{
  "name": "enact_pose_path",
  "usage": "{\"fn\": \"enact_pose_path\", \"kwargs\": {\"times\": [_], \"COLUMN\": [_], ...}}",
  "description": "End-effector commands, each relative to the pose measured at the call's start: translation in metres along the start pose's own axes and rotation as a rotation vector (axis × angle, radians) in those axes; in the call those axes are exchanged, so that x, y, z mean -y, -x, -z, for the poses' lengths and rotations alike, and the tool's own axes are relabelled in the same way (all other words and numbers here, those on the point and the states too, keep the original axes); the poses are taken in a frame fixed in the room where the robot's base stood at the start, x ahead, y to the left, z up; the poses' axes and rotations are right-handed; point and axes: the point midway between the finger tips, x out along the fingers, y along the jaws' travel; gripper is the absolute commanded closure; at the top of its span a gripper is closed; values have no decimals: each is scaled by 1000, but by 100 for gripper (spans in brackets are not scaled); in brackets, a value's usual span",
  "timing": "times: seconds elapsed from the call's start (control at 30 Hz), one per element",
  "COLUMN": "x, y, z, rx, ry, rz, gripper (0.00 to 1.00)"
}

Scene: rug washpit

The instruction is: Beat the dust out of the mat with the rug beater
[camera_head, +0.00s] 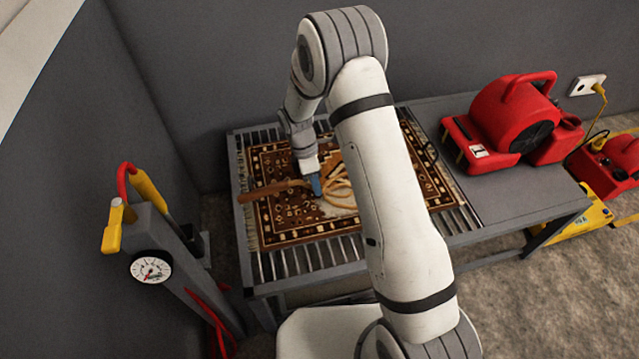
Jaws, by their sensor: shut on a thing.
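The mat (275,222), brown with a cream pattern and fringed ends, lies on a slatted metal table (330,262). A pale, dusty-looking patch shows near its middle. The rug beater has a brown wooden handle (268,190) pointing left and a looped tan head (338,186) to the right. My gripper (316,186) is over the mat, shut on the beater near where handle and head meet. The beater is low over the mat; I cannot tell whether it touches. My arm hides part of the mat and possibly part of the beater's head.
A red blower (500,125) stands on the table's solid right part. A grey post with a pressure gauge (151,268) and red hose stands at the left front. Walls close off the back and left. A yellow-and-red machine (605,170) and a wall socket (587,85) are at right.

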Motion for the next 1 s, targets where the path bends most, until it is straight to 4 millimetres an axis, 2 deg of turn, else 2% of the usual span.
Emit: {"fn": "enact_pose_path", "kwargs": {"times": [0.03,0.1,0.4,0.57,0.7,1.0], "x": [3,4,3,-2,-10,-4], "y": [10,12,9,-9,-35,-12], "z": [-2,-2,-2,2,7,2], "rx": [0,0,1,1,1,0], "ry": [0,0,1,1,1,0], "rz": [0,0,1,3,3,-1], "gripper": [100,100,100,100,100,100]}}
